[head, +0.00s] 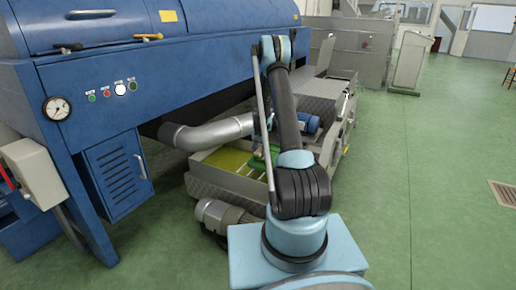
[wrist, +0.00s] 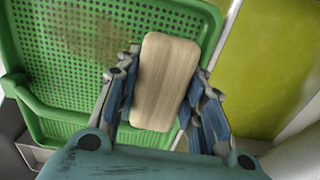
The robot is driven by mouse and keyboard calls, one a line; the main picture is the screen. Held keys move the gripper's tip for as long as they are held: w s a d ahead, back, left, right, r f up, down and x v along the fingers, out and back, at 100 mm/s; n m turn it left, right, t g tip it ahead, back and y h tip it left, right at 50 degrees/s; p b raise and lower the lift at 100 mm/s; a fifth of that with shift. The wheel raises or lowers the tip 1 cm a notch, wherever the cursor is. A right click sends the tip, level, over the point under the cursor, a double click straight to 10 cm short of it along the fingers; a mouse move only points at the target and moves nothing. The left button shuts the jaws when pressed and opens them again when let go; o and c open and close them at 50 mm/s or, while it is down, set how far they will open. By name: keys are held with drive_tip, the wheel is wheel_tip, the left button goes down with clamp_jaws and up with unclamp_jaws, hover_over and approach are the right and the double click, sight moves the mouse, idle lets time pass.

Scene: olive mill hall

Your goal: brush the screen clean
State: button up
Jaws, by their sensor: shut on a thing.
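The screen (wrist: 60,75) is a green perforated tray with a raised rim, filling the left and middle of the wrist view. A brownish smear (wrist: 95,38) covers some of its holes near the top. My gripper (wrist: 165,85) is shut on a brush (wrist: 165,65), whose pale wooden block lies between the two fingers. The brush is over the right part of the screen. Its bristles are hidden under the block, so I cannot tell if they touch the mesh. In the head view a bit of green (head: 259,161) shows beside my arm, which hides the gripper.
Yellow-green liquid (wrist: 265,75) lies right of the screen, beyond a pale divider. In the head view, a blue machine (head: 180,75) with a silver pipe (head: 213,132) stands left, a motor (head: 222,214) low in front. Green floor (head: 430,180) is clear at right.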

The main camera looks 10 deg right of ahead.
drive_tip(key=shift+r, duration=2.8)
